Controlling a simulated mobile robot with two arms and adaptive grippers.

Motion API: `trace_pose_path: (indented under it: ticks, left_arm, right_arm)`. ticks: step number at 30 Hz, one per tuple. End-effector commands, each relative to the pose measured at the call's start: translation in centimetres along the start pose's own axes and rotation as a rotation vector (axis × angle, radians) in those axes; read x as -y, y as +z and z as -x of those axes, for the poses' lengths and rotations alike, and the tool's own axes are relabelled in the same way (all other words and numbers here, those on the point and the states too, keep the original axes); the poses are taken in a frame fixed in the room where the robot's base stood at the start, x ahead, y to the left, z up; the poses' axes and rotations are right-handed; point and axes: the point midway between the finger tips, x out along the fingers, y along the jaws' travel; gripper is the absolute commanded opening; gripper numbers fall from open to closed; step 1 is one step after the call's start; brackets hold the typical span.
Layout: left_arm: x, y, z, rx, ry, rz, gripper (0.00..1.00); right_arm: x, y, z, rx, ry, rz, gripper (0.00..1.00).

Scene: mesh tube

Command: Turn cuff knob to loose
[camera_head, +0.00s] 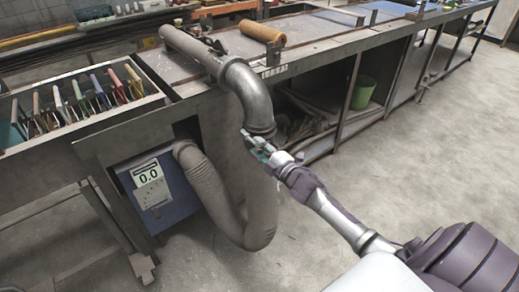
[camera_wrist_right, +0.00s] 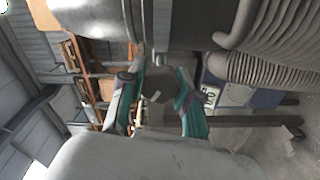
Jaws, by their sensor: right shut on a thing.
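A grey metal elbow pipe (camera_head: 247,90) bends down from the bench edge and meets a ribbed mesh hose (camera_head: 262,205). The cuff (camera_wrist_right: 150,22) sits at this joint, and its small knob (camera_wrist_right: 160,58) points toward my right gripper in the right wrist view. My right gripper (camera_head: 256,144) is beside the joint, with its teal fingers shut on the knob. The fingers also show in the right wrist view (camera_wrist_right: 160,74). The knob is mostly hidden by the fingers in the head view, and I cannot read its setting. My left gripper is out of view.
A blue box with a 0.0 display (camera_head: 149,174) stands under the bench, left of the hose. A rack of tools (camera_head: 80,100) is at left. A brown roll (camera_head: 262,31) lies on the bench. A green bin (camera_head: 363,92) is underneath. The floor at right is clear.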

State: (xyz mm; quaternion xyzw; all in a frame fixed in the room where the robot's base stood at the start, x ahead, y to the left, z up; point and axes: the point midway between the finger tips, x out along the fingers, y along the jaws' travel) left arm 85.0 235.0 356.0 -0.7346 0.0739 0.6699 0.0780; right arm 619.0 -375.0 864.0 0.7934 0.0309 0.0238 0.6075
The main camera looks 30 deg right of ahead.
Motion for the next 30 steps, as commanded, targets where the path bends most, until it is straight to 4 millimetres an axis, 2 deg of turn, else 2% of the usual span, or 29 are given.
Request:
trace_pose_path:
  ticks: [15, 30]
  left_arm:
    - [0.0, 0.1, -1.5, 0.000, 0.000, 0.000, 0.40]
    - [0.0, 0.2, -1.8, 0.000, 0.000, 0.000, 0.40]
  right_arm:
    - [0.3, 0.1, 0.1, 0.000, -0.002, 0.412, 0.00]
    - [0.2, 0.1, 0.0, 0.000, -0.003, 0.541, 0.00]
